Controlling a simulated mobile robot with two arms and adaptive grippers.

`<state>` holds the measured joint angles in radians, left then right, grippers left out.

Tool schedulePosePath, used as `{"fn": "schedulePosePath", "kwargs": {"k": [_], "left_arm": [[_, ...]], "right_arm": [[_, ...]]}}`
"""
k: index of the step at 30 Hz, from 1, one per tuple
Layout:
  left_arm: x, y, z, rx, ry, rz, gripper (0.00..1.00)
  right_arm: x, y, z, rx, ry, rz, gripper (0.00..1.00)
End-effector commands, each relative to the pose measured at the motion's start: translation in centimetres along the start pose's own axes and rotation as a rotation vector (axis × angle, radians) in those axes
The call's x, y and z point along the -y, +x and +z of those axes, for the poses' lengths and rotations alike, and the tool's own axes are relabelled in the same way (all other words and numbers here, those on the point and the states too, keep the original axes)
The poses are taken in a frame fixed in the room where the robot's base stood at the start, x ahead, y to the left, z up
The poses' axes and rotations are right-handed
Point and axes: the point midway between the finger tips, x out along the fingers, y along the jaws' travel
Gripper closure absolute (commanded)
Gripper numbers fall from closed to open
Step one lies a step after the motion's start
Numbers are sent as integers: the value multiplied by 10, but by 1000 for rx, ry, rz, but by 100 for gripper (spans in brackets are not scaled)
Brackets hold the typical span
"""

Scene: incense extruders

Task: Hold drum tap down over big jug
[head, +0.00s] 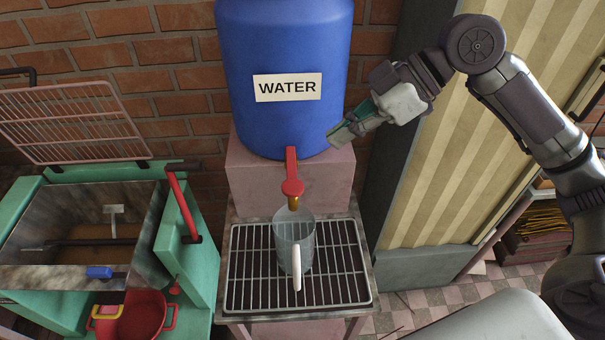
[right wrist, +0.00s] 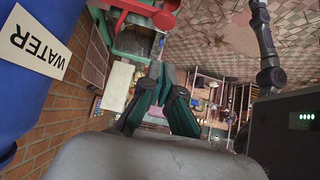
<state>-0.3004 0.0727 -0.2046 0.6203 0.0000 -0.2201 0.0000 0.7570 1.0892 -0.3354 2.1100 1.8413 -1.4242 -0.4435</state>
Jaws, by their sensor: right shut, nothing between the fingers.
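The blue drum (head: 285,50) with a WATER label stands at the back centre on a pink block. Its red tap (head: 292,187) points down at the drum's front, with a brass-coloured spout below. The clear big jug (head: 285,235) with a white handle stands upright on the rack under the tap and looks empty. My right gripper (head: 338,136) is shut and empty beside the drum's lower right side, above and to the right of the tap, apart from it. The right wrist view shows its fingers (right wrist: 160,75) and the red tap (right wrist: 155,12). My left gripper is not seen.
The wire rack (head: 345,285) sits on a stand under the jug. At left are a green-framed basin (head: 35,215) with a raised pink grid, a red handle (head: 182,205) and a red pot (head: 140,315). A striped panel (head: 465,150) stands at right.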

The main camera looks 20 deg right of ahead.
Motion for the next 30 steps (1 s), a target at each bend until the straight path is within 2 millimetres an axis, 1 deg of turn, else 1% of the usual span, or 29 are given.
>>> {"fn": "schedulePosePath", "kwargs": {"k": [1, 4, 12, 15, 21, 30], "left_arm": [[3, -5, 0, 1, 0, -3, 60], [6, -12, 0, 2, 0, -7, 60], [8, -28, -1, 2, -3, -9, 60], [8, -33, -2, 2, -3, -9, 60], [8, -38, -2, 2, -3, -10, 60], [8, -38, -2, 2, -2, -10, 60]], "right_arm": [[2, 8, -2, 0, 0, -7, 100], [2, 28, -3, -1, 0, -8, 100], [2, 85, -3, -1, 0, -7, 100], [2, 97, 12, 3, 5, -5, 100], [1, 111, 26, 1, 1, -2, 100], [1, 114, 28, 0, -1, -1, 100]]}}
